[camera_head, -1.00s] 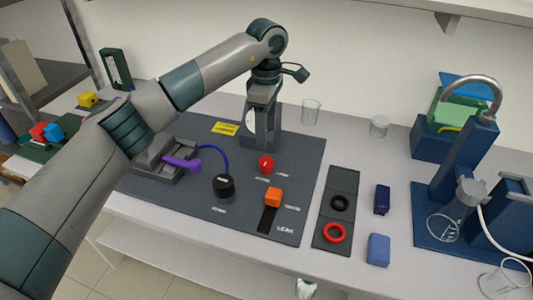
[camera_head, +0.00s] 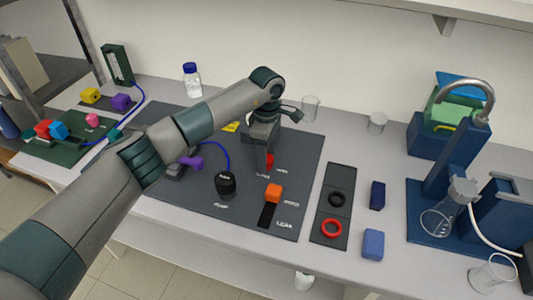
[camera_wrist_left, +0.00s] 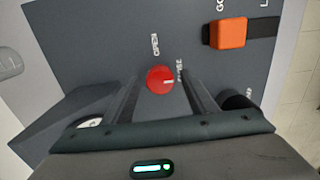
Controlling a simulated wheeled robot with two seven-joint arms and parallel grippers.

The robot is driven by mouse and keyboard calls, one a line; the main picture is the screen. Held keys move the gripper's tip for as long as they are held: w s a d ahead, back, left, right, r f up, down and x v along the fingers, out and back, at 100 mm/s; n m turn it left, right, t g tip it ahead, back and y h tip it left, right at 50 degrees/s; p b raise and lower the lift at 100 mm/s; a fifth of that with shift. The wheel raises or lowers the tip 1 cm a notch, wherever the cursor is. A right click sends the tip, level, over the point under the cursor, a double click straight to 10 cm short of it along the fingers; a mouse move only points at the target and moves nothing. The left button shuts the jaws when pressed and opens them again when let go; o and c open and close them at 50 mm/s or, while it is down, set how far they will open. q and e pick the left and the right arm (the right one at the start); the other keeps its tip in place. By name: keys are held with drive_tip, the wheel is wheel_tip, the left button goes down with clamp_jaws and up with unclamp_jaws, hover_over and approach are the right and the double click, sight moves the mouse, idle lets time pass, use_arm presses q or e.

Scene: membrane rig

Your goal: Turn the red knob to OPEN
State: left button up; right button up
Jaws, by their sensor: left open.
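The red knob (camera_head: 269,161) stands on the dark grey panel (camera_head: 305,165), partly hidden by my left gripper (camera_head: 266,148). In the left wrist view the knob (camera_wrist_left: 160,79) shows as a red disc between the tips of my two open fingers, with a gap on each side. Its white mark points right, towards a label that is partly hidden. The OPEN label (camera_wrist_left: 155,44) lies above the knob in that view. My left gripper points down over the knob; its exact height above the panel is unclear. My right gripper is in neither current view.
An orange block (camera_head: 273,193) on a black slot and a black knob (camera_head: 225,185) sit close to the red knob. A purple lever (camera_head: 191,162) is to the left. A tray with black and red rings (camera_head: 331,227) lies right. A beaker (camera_head: 310,108) stands behind.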

use_arm(q)
drive_tip(key=c, duration=1.1)
drive_tip(key=shift+o, duration=0.2)
